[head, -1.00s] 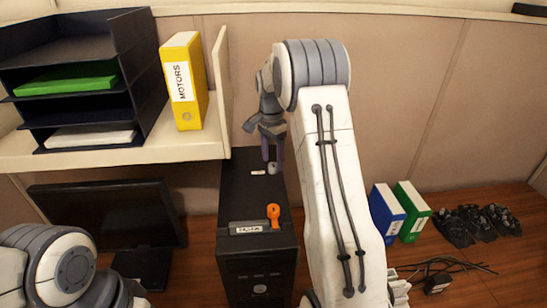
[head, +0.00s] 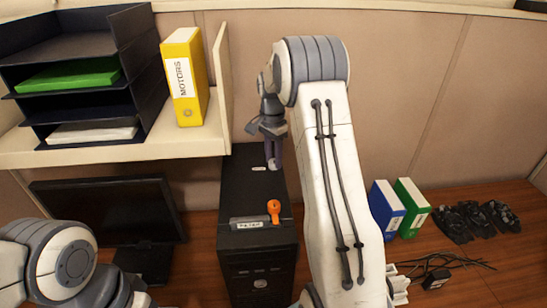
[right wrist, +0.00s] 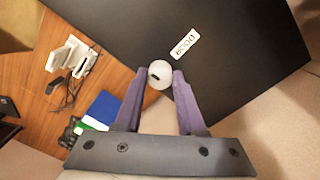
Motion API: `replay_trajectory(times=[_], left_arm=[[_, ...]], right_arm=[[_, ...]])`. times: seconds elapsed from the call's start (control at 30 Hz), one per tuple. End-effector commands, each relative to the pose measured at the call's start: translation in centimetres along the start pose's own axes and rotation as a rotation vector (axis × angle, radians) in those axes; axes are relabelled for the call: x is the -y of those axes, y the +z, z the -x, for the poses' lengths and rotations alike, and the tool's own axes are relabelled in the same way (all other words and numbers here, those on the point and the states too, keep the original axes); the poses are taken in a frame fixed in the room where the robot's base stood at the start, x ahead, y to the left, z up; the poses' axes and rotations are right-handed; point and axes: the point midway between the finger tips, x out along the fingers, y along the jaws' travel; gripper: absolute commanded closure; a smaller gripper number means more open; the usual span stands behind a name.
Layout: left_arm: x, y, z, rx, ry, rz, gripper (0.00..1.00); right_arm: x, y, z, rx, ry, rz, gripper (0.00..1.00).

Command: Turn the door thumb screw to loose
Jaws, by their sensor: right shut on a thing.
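The door thumb screw, a small pale round knob with a dark slot (right wrist: 160,74), stands on the black top of the computer case (right wrist: 215,25). A white label reading "DOOR" (right wrist: 186,43) lies beside it. In the head view the screw (head: 274,167) is near the back of the case (head: 238,190), partly hidden by my fingers. My right gripper (head: 274,160) points down at it. In the right wrist view its purple fingertips (right wrist: 159,77) are shut on the screw, one on each side. My left arm shows at the lower left, but its gripper is out of view.
An orange knob (head: 274,208) and a labelled strip (head: 252,223) sit at the case's front top. A shelf (head: 120,153) with a yellow binder (head: 185,80) and a monitor (head: 105,215) stand left. Blue (head: 386,207) and green binders (head: 411,205) stand right.

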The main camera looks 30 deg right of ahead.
Motion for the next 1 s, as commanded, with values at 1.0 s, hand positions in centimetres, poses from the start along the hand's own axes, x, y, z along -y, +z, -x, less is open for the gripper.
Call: replay_trajectory(times=[1.0], left_arm=[[-0.01, 0.00, 0.13, 0.000, 0.000, 0.000, 0.50]], right_arm=[[-0.05, -0.01, 0.13, -0.025, 0.000, 0.873, 1.00]])
